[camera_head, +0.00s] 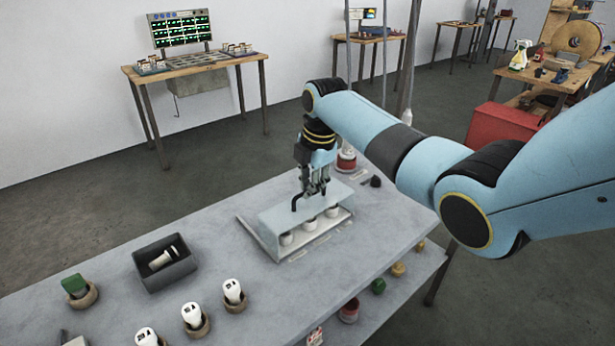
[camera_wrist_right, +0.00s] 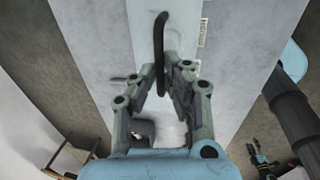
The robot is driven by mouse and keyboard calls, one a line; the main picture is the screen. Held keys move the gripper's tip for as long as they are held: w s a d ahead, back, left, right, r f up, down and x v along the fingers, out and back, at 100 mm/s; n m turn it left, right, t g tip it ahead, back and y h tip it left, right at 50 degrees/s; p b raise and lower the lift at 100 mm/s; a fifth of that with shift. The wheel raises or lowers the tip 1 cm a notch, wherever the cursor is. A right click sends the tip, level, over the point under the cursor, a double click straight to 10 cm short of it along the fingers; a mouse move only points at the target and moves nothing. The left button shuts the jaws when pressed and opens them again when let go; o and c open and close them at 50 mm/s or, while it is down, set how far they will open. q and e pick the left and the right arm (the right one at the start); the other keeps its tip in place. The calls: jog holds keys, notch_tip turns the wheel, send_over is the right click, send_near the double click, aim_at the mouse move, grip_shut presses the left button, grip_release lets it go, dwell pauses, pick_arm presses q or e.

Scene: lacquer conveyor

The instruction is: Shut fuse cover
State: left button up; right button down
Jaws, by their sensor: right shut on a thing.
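The fuse cover (camera_head: 280,213) is a pale blue box-like lid with a black loop handle (camera_head: 296,201). It stands over a flat holder (camera_head: 262,246) on the grey table, and white fuses (camera_head: 309,225) show below its front edge. My right gripper (camera_head: 314,190) is shut on the handle. In the right wrist view the handle (camera_wrist_right: 159,35) runs between the fingers of this gripper (camera_wrist_right: 168,88), with the pale cover (camera_wrist_right: 140,20) beneath. A dark gripper-like part of mine, likely the left (camera_wrist_right: 261,160), shows small at the lower right; its jaws are unclear.
On the table (camera_head: 215,240) stand a dark open bin (camera_head: 150,275) holding a pale fuse-like piece, several white fuses in round bases (camera_head: 234,295), and a green-topped block (camera_head: 76,287). A red-based jar (camera_head: 346,160) stands behind the cover. Bare table lies left of the holder.

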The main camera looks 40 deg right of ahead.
aim_at(317, 210)
jog(key=shift+s, duration=0.1)
jog(key=c, duration=1.4)
grip_release()
notch_tip(317, 210, up, 12)
jog(key=s, duration=0.2)
jog(key=shift+s+d+f, duration=0.15)
jog(key=shift+s, duration=0.05)
